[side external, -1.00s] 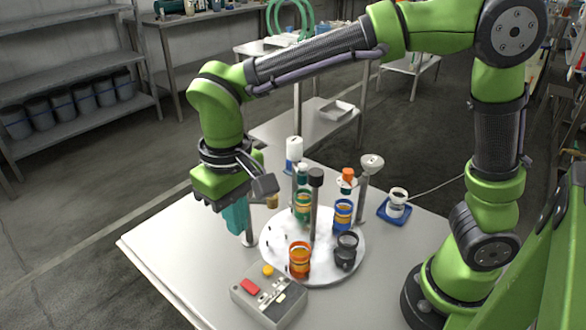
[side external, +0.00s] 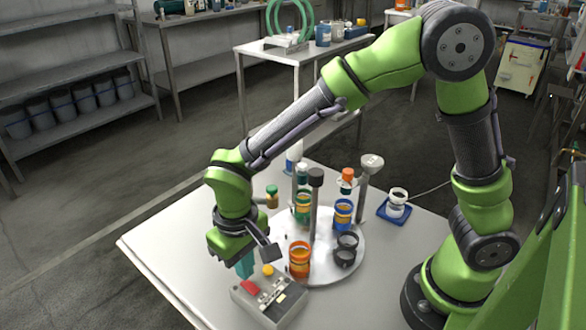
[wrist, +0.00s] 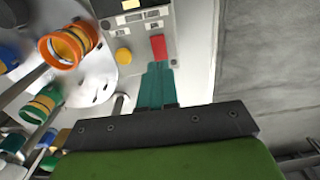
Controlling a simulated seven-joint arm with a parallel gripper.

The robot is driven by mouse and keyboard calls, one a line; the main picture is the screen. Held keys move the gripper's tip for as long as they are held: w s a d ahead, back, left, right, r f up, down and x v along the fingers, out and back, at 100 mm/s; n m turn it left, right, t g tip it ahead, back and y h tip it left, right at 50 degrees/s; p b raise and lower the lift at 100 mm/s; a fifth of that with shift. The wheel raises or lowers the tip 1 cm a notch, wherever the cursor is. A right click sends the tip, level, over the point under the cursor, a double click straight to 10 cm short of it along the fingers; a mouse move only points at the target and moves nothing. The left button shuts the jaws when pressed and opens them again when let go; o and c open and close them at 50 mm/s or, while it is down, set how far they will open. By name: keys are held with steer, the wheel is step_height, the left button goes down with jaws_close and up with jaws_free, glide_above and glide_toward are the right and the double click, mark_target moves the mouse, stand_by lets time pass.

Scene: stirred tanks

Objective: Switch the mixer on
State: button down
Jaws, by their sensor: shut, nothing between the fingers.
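The grey control box (side external: 270,302) stands at the front edge of the white table. It bears a red rocker switch (side external: 250,287), a yellow round knob (side external: 268,270) and small switches; they also show in the wrist view, the red switch (wrist: 158,47) and the yellow knob (wrist: 123,56). My gripper (side external: 244,268) is shut and empty, its teal fingers pointing down just above the box's back-left end. In the wrist view my fingertips (wrist: 157,66) lie close to the red switch. I cannot tell whether they touch it.
A round white plate (side external: 335,275) beside the box carries several coloured jars, among them an orange one (side external: 299,260), and upright posts. A blue tray (side external: 396,212) with a white jar stands at the right. The table's left part is clear.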

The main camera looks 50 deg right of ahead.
mark_target(250, 286)
steer(key=shift+f, duration=1.15)
